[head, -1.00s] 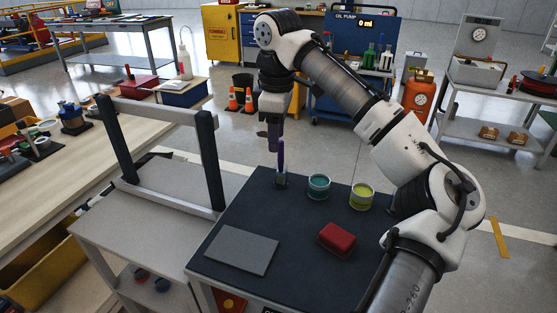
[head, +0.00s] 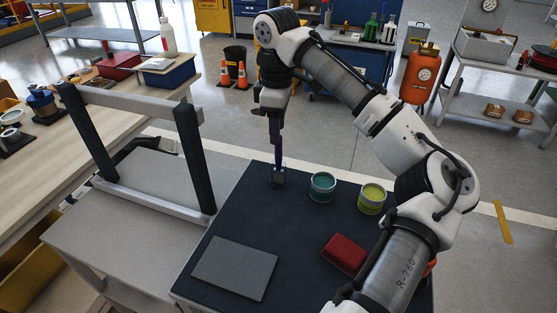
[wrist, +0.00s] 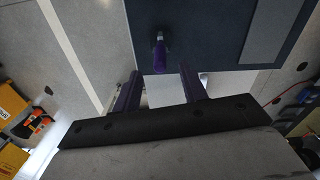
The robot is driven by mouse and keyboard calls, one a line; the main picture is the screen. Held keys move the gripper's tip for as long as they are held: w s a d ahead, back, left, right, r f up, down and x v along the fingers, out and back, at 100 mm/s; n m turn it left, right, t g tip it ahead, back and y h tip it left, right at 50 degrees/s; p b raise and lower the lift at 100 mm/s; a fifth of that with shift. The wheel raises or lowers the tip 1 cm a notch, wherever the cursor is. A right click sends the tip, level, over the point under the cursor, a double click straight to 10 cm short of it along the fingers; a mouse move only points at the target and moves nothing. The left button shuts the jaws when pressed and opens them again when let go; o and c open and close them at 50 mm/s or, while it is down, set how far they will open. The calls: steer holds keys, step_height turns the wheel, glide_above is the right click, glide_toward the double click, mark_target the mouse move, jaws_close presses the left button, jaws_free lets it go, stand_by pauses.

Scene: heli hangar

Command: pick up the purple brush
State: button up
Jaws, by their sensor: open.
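The purple brush (head: 280,155) stands upright in a small dark holder (head: 279,178) at the back left of the dark-topped table (head: 215,225). My gripper (head: 275,136) is above it, fingers pointing down, nearly in line with the handle. In the wrist view the brush (wrist: 161,55) shows just beyond the tips of my open purple fingers, about midway between them. Nothing is held. Whether the handle's top lies between the fingertips I cannot tell.
A teal pot (head: 322,186) and a yellow-green pot (head: 371,198) stand right of the brush. A red block (head: 345,254) and a grey plate (head: 235,268) lie nearer. A grey frame with dark posts (head: 188,160) stands to the left.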

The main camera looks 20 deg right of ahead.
mark_target(278, 152)
step_height(278, 152, down, 8)
steer(key=shift+s+d+r, duration=0.1)
steer(key=shift+r, duration=0.15)
steer(key=shift+c, duration=0.3)
jaws_close()
